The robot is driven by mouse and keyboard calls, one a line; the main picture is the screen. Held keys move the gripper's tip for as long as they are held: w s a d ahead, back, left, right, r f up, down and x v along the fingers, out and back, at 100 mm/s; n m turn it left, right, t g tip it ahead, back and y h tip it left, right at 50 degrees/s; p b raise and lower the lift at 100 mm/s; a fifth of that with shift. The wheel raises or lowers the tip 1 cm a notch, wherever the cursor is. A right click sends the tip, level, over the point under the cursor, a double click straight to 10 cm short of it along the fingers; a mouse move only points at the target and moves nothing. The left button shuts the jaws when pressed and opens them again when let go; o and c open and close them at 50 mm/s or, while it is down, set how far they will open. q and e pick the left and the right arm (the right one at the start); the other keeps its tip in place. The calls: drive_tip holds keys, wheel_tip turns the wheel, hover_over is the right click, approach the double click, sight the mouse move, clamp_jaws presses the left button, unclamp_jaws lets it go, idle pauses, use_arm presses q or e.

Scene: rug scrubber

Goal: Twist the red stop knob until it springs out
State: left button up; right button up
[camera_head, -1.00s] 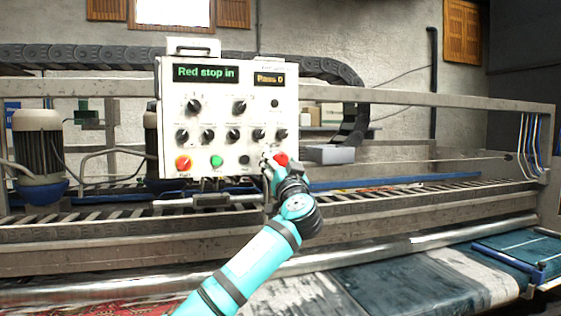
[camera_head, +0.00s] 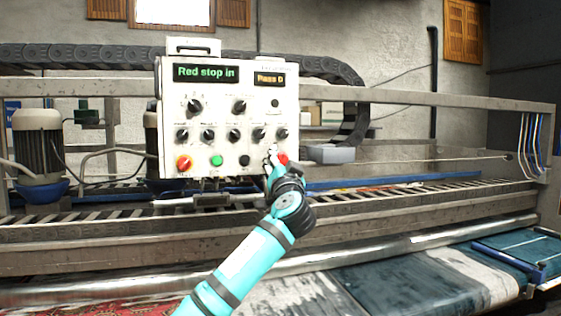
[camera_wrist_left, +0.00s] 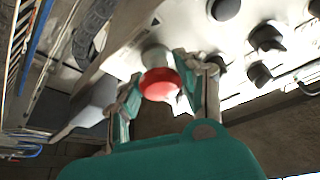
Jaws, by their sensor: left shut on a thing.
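The white control panel (camera_head: 222,100) stands in the middle of the head view, and its green display (camera_head: 205,73) reads "Red stop in". The red stop knob (camera_head: 283,158) is at the panel's lower right corner, partly hidden by my left gripper (camera_head: 273,158). In the left wrist view the red knob (camera_wrist_left: 160,84) sits between the two fingers of the left gripper (camera_wrist_left: 160,88), which is shut on it. The knob's pale collar shows behind it. My right gripper is not in view.
A red-orange knob (camera_head: 184,163), a green button (camera_head: 216,161) and a black button (camera_head: 245,160) line the panel's lower edge. Several black dials sit above. A metal rail (camera_head: 440,101) runs behind. A grey box (camera_head: 329,153) stands just right of the panel.

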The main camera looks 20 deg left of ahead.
use_arm(q)
drive_tip(key=m+h+p, duration=0.1)
drive_tip(key=m, duration=0.2)
drive_tip(key=shift+r+h+p, duration=0.15)
drive_tip(key=shift+h+p, duration=0.15)
drive_tip(key=shift+p, duration=0.05)
drive_tip(key=m+h+p, duration=0.1)
drive_tip(key=m, duration=0.1)
drive_tip(key=shift+s+r+m+p, duration=0.1)
drive_tip(key=shift+s+m+p, duration=0.05)
drive_tip(key=shift+m+p, duration=0.25)
drive_tip(key=shift+m+h+p, duration=0.3)
drive_tip(key=shift+m+p, duration=0.2)
drive_tip(key=shift+m, duration=0.2)
drive_tip(key=o, duration=1.2)
drive_tip(key=shift+f, duration=0.2)
drive_tip(key=shift+o, duration=0.2)
drive_tip(key=v, duration=1.1)
drive_tip(key=shift+s, duration=0.4)
